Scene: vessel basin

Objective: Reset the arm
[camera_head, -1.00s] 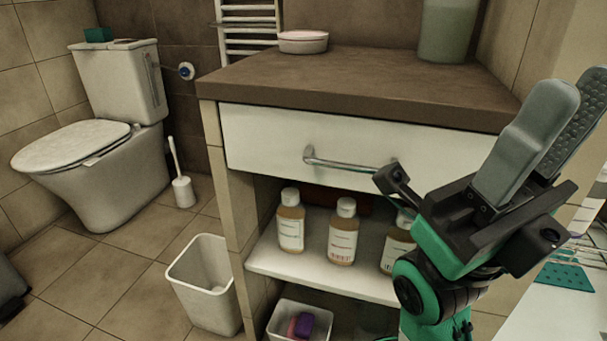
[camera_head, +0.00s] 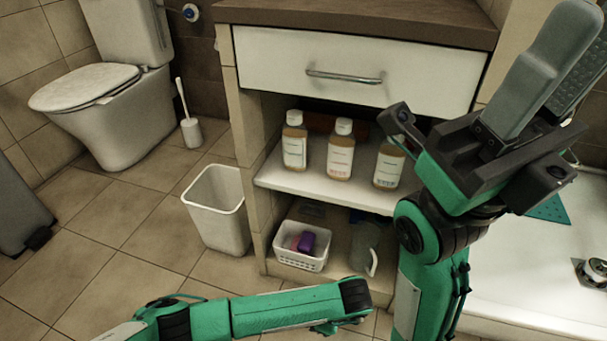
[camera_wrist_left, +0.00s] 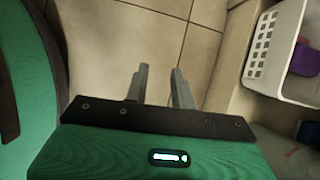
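My right arm stands upright at the right of the head view. Its green-and-black gripper (camera_head: 590,30) points up with its two grey fingers apart and nothing between them. My left forearm (camera_head: 270,312) lies across the bottom of the head view, in front of the cabinet; its gripper is not visible there. In the left wrist view my left gripper (camera_wrist_left: 158,88) shows two grey fingers with a gap between them. They are empty, over the tiled floor, to the left of the white basket (camera_wrist_left: 272,60).
A cabinet with a closed white drawer (camera_head: 270,60) holds several bottles (camera_head: 341,150) on its shelf. Below are a basket (camera_head: 290,258) and a clear jug (camera_head: 362,245). A waste bin (camera_head: 218,215), toilet brush (camera_head: 190,130) and toilet (camera_head: 120,125) stand left. Floor shows between.

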